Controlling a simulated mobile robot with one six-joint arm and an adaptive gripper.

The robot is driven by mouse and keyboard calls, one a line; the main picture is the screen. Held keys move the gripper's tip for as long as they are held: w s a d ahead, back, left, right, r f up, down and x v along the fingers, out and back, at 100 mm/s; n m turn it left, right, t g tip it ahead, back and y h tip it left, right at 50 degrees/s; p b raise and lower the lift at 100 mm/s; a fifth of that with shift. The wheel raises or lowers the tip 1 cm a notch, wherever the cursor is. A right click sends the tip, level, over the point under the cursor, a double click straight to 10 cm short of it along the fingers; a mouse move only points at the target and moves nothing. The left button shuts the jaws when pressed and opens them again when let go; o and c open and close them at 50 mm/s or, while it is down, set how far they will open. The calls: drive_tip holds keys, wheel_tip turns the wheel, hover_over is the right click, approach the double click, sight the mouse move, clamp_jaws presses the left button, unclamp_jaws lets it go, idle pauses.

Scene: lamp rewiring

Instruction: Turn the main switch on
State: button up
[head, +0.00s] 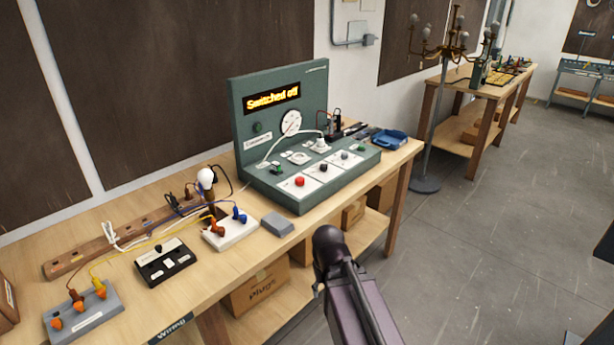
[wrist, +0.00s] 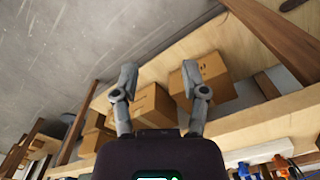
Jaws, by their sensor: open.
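The green test console (head: 340,172) stands on the wooden workbench, and its lit display (head: 271,96) reads "Switched off". Its sloped front holds a red knob (head: 300,181), a black knob (head: 323,167) and a grey-blue knob (head: 344,155) on white plates. A small green part (head: 276,170) sits left of them. I cannot read which control is the main switch. My arm is in front of the bench, right of and below the console. My gripper (wrist: 158,68) is open and empty in the wrist view, facing boxes under the bench. Its fingers are not clear in the head view.
A white plug and cable (head: 320,146) lie on the console. A grey box (head: 277,224), a bulb on a stand (head: 206,179) and several wired blocks crowd the bench's left. A blue tray (head: 388,139) lies right of the console.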

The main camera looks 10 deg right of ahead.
drive_tip(key=shift+w+d, duration=0.1)
drive_tip(key=shift+d, duration=0.2)
drive_tip(key=o, duration=0.4)
drive_tip(key=shift+w, duration=0.1)
drive_tip(key=shift+w+r, duration=0.2)
wheel_tip(320, 180, up, 20)
drive_tip(key=n+p, duration=0.8)
drive_tip(key=p, duration=1.3)
hover_over(300, 178)
drive_tip(key=shift+a+r, duration=0.1)
drive_tip(key=shift+s+b, duration=0.1)
drive_tip(key=shift+b, duration=0.3)
wheel_tip(300, 178, down, 14)
drive_tip(key=b, duration=1.3)
drive_tip(key=shift+r, duration=0.1)
